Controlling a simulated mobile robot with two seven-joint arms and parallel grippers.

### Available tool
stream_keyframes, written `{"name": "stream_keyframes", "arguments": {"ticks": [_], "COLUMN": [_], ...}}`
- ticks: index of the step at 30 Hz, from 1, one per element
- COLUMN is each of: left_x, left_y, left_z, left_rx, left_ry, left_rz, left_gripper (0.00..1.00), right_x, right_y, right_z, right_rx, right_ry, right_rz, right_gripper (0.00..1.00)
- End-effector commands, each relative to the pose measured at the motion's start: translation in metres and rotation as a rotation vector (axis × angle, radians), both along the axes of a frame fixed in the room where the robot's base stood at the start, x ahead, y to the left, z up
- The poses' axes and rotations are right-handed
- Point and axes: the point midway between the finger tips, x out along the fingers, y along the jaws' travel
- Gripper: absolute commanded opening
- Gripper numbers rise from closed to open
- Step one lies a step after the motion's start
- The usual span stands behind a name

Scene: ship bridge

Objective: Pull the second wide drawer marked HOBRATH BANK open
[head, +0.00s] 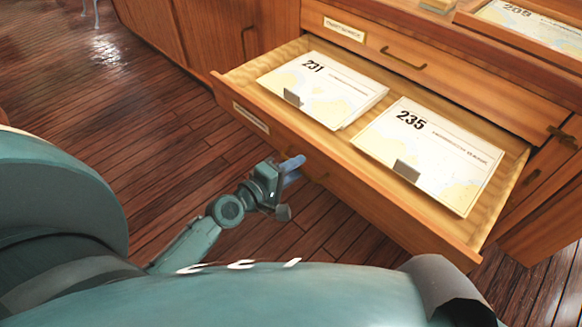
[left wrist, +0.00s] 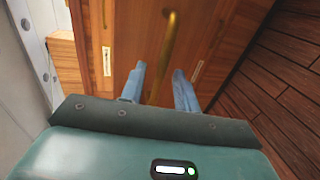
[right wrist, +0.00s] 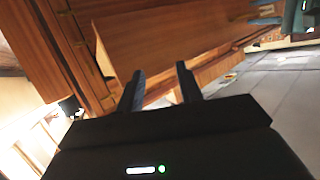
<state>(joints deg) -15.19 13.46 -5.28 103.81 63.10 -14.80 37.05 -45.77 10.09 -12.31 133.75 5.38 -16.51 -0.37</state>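A wide wooden drawer (head: 345,180) stands far out of the cabinet in the head view. Its front label (head: 251,117) is too small to read. Charts 231 (head: 325,90) and 235 (head: 435,150) lie inside it. My left gripper (head: 292,168) is at the drawer's front, by its handle. In the left wrist view, the brass handle (left wrist: 170,45) runs between the spread fingers (left wrist: 158,80), with a gap showing on both sides. My right gripper (right wrist: 160,80) has its fingers apart and empty, facing the cabinet; the drawer (right wrist: 165,42) also shows there.
Above is a shut drawer (head: 400,50) with a label too blurred to read and a brass handle. Another chart, 205 or similar (head: 530,22), lies on top. The wooden floor (head: 130,120) left of the drawer is clear.

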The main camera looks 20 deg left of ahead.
Motion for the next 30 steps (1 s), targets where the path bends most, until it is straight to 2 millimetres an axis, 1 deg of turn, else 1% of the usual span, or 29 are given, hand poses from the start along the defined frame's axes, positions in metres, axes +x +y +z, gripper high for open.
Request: {"name": "stream_keyframes", "arguments": {"ticks": [2, 5, 8, 13, 18, 24, 30], "left_x": [-0.002, -0.012, -0.028, -0.065, -0.096, -0.116, -0.121], "left_y": [0.001, 0.005, 0.01, 0.024, 0.034, 0.042, 0.044], "left_z": [0.0, 0.001, 0.005, 0.011, 0.018, 0.023, 0.027], "left_rx": [0.0, 0.002, 0.003, 0.005, 0.004, 0.002, 0.0], "left_ry": [0.0, 0.002, 0.002, 0.004, 0.004, 0.002, 0.0], "left_rz": [0.0, 0.0, -0.001, -0.003, -0.004, -0.002, -0.001], "left_gripper": [0.31, 0.31, 0.31, 0.31, 0.31, 0.31, 0.31], "right_x": [0.0, 0.0, 0.0, 0.0, 0.001, -0.004, -0.005], "right_y": [0.0, 0.0, 0.0, -0.001, -0.003, -0.007, -0.01], "right_z": [-0.001, -0.001, -0.002, -0.004, 0.002, 0.003, 0.007], "right_rx": [-0.001, -0.001, -0.001, -0.002, 0.001, -0.007, -0.012], "right_ry": [0.002, 0.002, 0.002, -0.009, -0.045, -0.059, -0.074], "right_rz": [0.0, 0.0, 0.0, -0.002, -0.008, -0.016, -0.017], "right_gripper": [0.36, 0.36, 0.36, 0.36, 0.36, 0.36, 0.36]}}
